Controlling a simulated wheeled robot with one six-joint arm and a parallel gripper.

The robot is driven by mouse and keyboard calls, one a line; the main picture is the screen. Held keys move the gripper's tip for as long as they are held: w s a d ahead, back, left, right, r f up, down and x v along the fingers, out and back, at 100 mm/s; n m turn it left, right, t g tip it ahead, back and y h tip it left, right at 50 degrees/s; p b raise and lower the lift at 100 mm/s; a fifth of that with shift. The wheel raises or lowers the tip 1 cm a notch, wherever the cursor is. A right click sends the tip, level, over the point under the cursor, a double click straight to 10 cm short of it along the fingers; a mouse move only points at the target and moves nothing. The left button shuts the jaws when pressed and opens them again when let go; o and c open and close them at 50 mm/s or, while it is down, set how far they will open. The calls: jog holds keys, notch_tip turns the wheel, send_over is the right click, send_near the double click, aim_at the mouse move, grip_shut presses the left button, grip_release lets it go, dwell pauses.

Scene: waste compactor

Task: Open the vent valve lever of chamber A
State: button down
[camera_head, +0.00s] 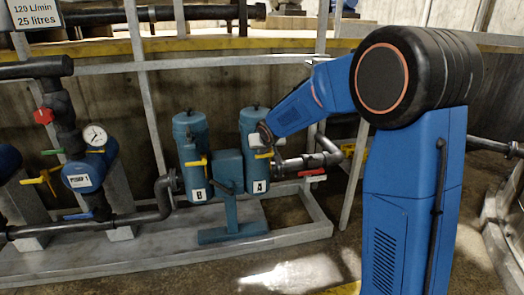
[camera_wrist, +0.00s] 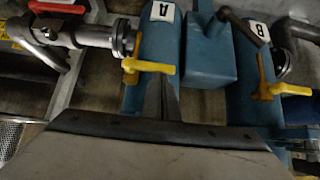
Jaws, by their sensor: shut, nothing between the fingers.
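Chamber A (camera_head: 256,172) is a blue canister with a white "A" label on the skid. Its yellow vent lever (camera_head: 264,155) sits on its front, and in the wrist view the lever (camera_wrist: 150,67) lies crosswise below the "A" label (camera_wrist: 162,12). My gripper (camera_wrist: 167,84) is shut and empty, its dark fingers pointing at the canister close by the lever. From this view I cannot tell whether they touch it. In the head view my gripper (camera_head: 266,133) is at the upper part of chamber A, and its fingertips are hard to make out.
Chamber B (camera_head: 196,178) stands to the left with its own yellow lever (camera_head: 196,161). A blue box on a stand (camera_head: 229,172) is between the chambers. A red-handled valve (camera_head: 312,173) is on the pipe at right. A grey rail (camera_head: 349,190) slants nearby.

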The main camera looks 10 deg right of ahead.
jog(key=shift+a+f+n+h, duration=0.3)
jog(key=shift+f+n+h, duration=0.15)
jog(key=shift+h, duration=0.15)
dwell(0.9)
jog(key=shift+a+f+n+h, duration=0.4)
jog(key=shift+f+n+h, duration=0.25)
jog(key=shift+h, duration=0.45)
notch_tip(320, 180, down, 7)
jog(key=d+n+t+h, duration=0.2)
jog(key=n+t+h, duration=0.1)
jog(key=n+h, duration=0.3)
jog(key=h, duration=0.2)
jog(key=shift+d+h, duration=0.25)
jog(key=shift+h, duration=0.15)
jog(key=shift+d+f, duration=0.15)
jog(key=shift+f, duration=0.1)
